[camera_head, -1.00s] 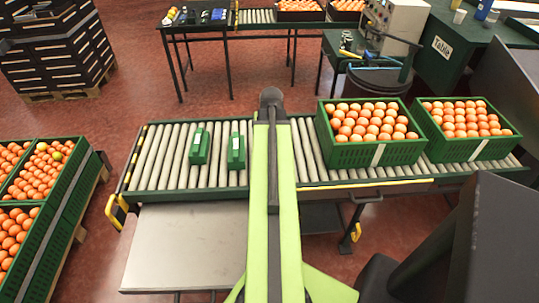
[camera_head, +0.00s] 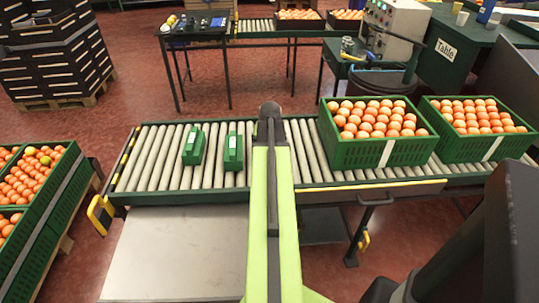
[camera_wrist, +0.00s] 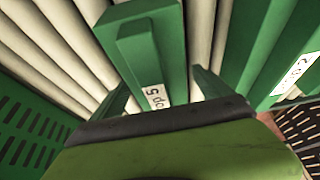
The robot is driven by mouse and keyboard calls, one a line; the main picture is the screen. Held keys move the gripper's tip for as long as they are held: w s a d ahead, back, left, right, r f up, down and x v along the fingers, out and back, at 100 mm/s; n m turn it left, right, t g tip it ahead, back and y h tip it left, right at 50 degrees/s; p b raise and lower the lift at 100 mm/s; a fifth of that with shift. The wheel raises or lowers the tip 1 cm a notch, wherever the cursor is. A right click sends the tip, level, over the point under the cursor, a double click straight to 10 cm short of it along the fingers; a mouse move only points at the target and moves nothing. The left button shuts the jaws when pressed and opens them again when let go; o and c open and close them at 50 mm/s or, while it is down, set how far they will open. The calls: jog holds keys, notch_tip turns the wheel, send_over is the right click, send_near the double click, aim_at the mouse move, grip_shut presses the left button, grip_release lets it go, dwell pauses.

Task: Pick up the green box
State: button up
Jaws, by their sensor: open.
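Two small green boxes with white labels stand side by side on the roller conveyor in the head view, a left one (camera_head: 193,149) and a right one (camera_head: 233,150). My arm reaches over the conveyor to the right of both, and its links hide my gripper's fingers there. In the wrist view my gripper (camera_wrist: 160,80) is open. A green box (camera_wrist: 153,50) with a white label lies ahead, between the directions of the two fingers. I cannot tell whether the fingers touch it. A second labelled green surface (camera_wrist: 285,55) shows at the right.
The roller conveyor (camera_head: 150,165) runs across the view. Two green crates of oranges, one (camera_head: 385,153) nearer and one (camera_head: 470,148) farther right, stand on it. A bare metal plate (camera_head: 170,255) lies in front. More crated oranges (camera_head: 35,175) stand at the left.

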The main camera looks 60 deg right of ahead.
jog(key=shift+r, duration=0.15)
jog(key=c, duration=1.8)
jog(key=shift+r, duration=0.1)
jog(key=r+p, duration=0.5)
jog(key=shift+s+d, duration=0.15)
jog(key=shift+s, duration=0.2)
jog(key=s+d+r+p, duration=0.1)
jog(key=s+r+p, duration=0.1)
jog(key=s, duration=0.1)
jog(key=s+d+r+p, duration=0.1)
jog(key=s+r+p, duration=0.1)
jog(key=s, duration=0.1)
jog(key=s+d+r+p, duration=0.2)
jog(key=s, duration=0.2)
jog(key=shift+d, duration=0.1)
